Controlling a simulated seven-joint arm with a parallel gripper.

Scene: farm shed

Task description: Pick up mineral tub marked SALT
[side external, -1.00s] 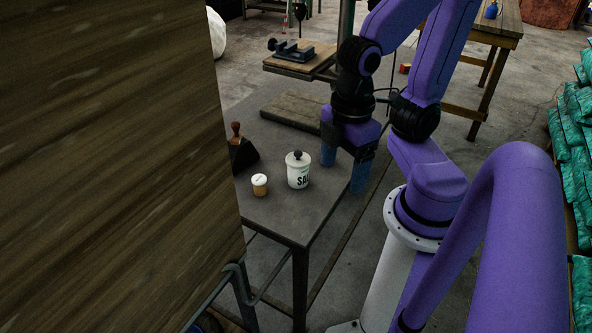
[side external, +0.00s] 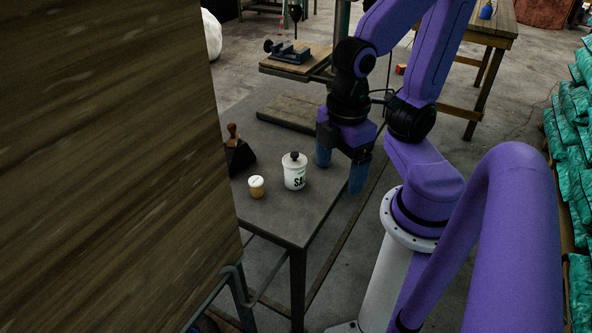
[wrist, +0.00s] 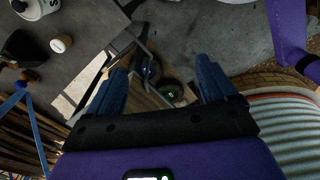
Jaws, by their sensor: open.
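The mineral tub (side external: 294,176) is white with a dark knob on its lid and black lettering of which "SA" shows. It stands upright on the grey table (side external: 285,218). In the wrist view the tub (wrist: 36,8) is at the top left, cut by the frame edge. My gripper (side external: 340,178) is open and empty, to the right of the tub and apart from it, near the table's right edge. In the wrist view my gripper (wrist: 163,72) has its two blue fingers spread wide, with floor and lower items between them.
A small tan jar with a white lid (side external: 256,187) stands left of the tub. A dark tool with a wooden knob (side external: 238,152) is behind it. A slab (side external: 292,111) lies at the table's back. A wooden panel (side external: 110,170) fills the left foreground.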

